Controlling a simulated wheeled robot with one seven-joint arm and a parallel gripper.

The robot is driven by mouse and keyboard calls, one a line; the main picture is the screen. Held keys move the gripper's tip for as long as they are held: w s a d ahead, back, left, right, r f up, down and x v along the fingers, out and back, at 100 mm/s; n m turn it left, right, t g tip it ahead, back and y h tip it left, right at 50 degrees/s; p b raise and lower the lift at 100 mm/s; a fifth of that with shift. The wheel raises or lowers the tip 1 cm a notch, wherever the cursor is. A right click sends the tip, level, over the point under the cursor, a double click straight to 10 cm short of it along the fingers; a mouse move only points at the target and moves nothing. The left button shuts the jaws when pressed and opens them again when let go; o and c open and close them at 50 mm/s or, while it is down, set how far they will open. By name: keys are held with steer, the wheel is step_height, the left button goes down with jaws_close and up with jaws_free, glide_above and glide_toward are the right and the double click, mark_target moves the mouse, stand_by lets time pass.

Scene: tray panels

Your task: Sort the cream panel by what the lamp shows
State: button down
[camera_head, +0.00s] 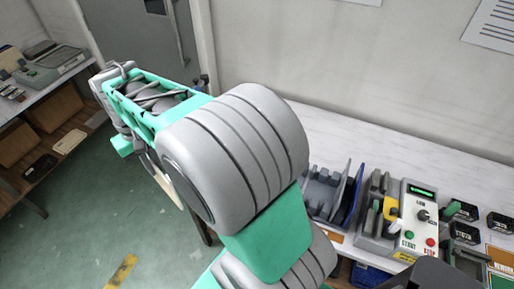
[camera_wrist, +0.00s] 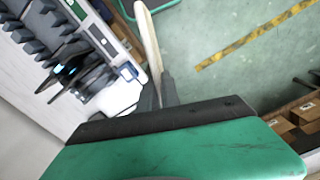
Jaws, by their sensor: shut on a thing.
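The cream panel (camera_wrist: 149,42) is in my gripper (camera_wrist: 160,92) in the wrist view, seen nearly edge-on between the dark fingers. It hangs over the green floor, clear of the bench. In the head view a pale strip of the panel (camera_head: 168,182) shows below my arm, beside the dark gripper; most of it is hidden. A grey test box (camera_head: 410,238) on the bench has a small green lit display (camera_head: 422,190), a knob, a green button marked START and a red button. I cannot read the display, and I cannot tell which part is the lamp.
A grey slotted rack (camera_head: 322,190) with upright dark and blue panels stands on the white bench, left of the box. Several small black units (camera_head: 464,232) sit to its right. Another bench (camera_head: 40,85) stands at far left. The floor between is open.

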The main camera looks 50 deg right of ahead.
steer(key=s+d+r+m+p, duration=0.1)
steer(key=s+d+m, duration=0.4)
steer(key=d, duration=0.7)
steer(key=s+d+m+p, duration=0.1)
steer(key=s+d+m, duration=0.2)
steer(key=s+d, duration=0.65)
steer(key=s+d+r+m+p, duration=0.1)
steer(key=s+d+r+m, duration=0.15)
steer(key=s+d, duration=0.65)
steer(key=s+d+r+m, duration=0.2)
steer(key=s+d+m, duration=0.25)
steer(key=s, duration=0.85)
step_height(320, 180, down, 20)
steer(key=n+b, duration=0.1)
steer(key=b, duration=0.7)
steer(key=shift+d, duration=0.4)
steer(key=shift+s+f+b, duration=0.1)
steer(key=shift+f+b, duration=0.25)
steer(key=shift+b, duration=0.1)
